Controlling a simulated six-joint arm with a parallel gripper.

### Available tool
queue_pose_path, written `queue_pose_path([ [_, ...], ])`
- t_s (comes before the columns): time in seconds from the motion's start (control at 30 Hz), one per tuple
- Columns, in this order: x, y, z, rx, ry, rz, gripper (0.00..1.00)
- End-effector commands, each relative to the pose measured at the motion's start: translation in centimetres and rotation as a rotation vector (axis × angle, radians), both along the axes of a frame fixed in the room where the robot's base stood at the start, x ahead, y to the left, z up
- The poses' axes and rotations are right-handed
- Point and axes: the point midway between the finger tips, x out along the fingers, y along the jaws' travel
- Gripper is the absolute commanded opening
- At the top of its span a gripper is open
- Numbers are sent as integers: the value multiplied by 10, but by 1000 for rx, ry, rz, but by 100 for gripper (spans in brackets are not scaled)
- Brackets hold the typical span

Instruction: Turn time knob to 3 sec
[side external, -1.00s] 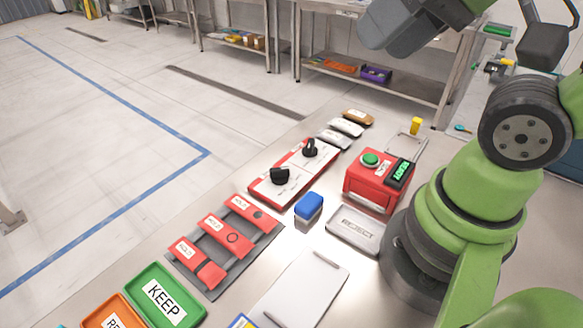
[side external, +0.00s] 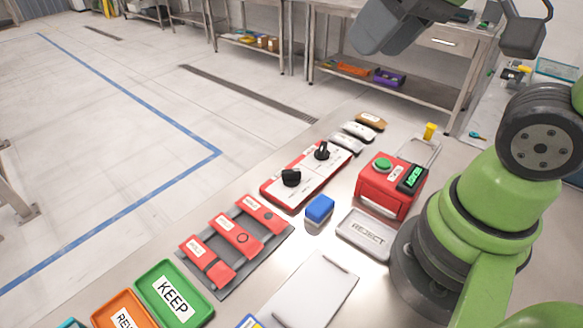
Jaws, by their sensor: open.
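A red panel with a white face (side external: 306,172) lies on the bench and carries two black knobs. The nearer knob (side external: 291,177) is at its left half and the farther knob (side external: 321,151) at its right half. The labels and scale marks are too small to read, so I cannot tell which is the time knob or its setting. My gripper (side external: 393,42) appears as dark grey parts high at the top edge, partly cut off. It is well clear of the panel and holds nothing visible.
A blue block (side external: 319,208) sits just in front of the panel. A red box (side external: 386,194) with a green button and a lit display stands to its right. A REJECT tray (side external: 364,236), red-labelled holder (side external: 226,240), clipboard (side external: 314,290) and KEEP tray (side external: 160,277) lie nearer.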

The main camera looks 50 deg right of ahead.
Motion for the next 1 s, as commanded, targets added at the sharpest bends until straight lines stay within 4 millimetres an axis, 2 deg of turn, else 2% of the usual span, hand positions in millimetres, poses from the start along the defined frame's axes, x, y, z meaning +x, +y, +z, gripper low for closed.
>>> queue_pose_path([
  [0.1,31,-3,-14,-95,82,134,43],
  [0.27,70,-6,-43,-210,178,336,43],
  [0.5,117,-10,-110,-332,318,663,43],
  [0.7,134,-12,-161,-379,393,873,43],
  [1.0,137,-13,-193,-390,419,953,43],
])
